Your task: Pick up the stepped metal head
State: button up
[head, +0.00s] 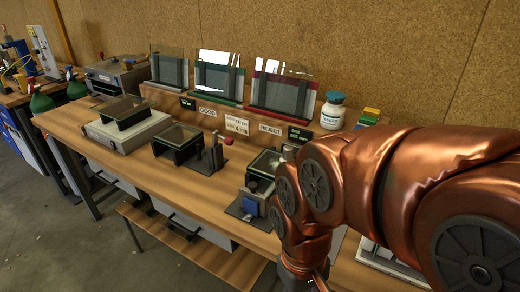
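I cannot pick out the stepped metal head with certainty. A small metal fixture with a red knob (218,153) stands on the workbench (185,190), just right of the middle glass-topped frame. Another small metal fixture with a blue block (250,206) stands nearer the bench's front edge, close to my arm. My copper-coloured arm fills the right side of the picture and bends down over the front of the bench. My gripper is not visible; the arm's end runs to the bottom edge of the picture. The arm hides part of the bench's right side.
Dark tilted frames with glass tops (176,145) stand along the bench, one on a grey box (128,130). Behind are racks of glass panels (285,95) with GOOD and REJECT labels, and a white jar (333,111). Bare wood shows along the front left.

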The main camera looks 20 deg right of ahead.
aim_at(288, 151)
jog(key=z, duration=1.9)
jog(key=k, duration=0.95)
jog(key=u, duration=1.95)
